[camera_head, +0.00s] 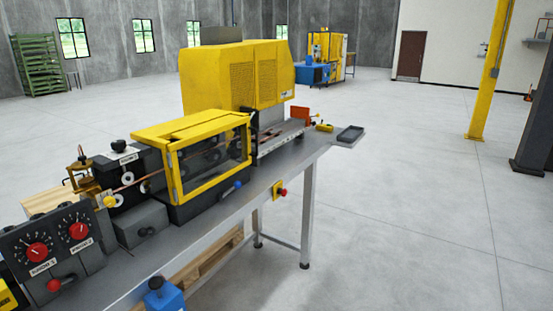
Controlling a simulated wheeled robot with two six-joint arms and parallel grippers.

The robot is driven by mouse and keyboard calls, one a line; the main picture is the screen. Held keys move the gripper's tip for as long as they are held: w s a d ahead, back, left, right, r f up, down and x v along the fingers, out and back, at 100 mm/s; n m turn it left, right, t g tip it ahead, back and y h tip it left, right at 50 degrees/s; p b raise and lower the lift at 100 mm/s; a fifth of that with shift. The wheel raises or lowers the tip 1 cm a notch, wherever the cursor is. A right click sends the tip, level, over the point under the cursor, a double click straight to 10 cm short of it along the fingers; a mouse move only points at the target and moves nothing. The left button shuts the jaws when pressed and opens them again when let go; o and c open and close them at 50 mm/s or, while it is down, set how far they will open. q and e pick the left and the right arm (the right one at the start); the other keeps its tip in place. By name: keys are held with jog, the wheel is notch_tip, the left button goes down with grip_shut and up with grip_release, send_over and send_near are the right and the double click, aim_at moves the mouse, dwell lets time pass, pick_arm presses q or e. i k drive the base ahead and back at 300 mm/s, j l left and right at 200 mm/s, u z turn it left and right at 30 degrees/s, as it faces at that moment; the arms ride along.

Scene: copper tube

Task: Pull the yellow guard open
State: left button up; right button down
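The yellow guard (216,183) is a yellow frame with a clear window, on the machine at the middle left. It stands over the dark base of the machine, and its front panel is upright, so it looks closed. Dark rollers show dimly through the window. The yellow top of the guard (190,126) lies flat above it. A copper tube (134,182) runs toward the guard from the left. Neither of my grippers is in view.
A grey bench (217,216) carries the machine. A control box with red dials (53,243) is at the left. A large yellow housing (235,76) stands behind the guard. A red knob (283,192) is on the bench's front edge. The floor at right is clear.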

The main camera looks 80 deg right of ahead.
aim_at(191, 136)
jog(key=z, duration=2.4)
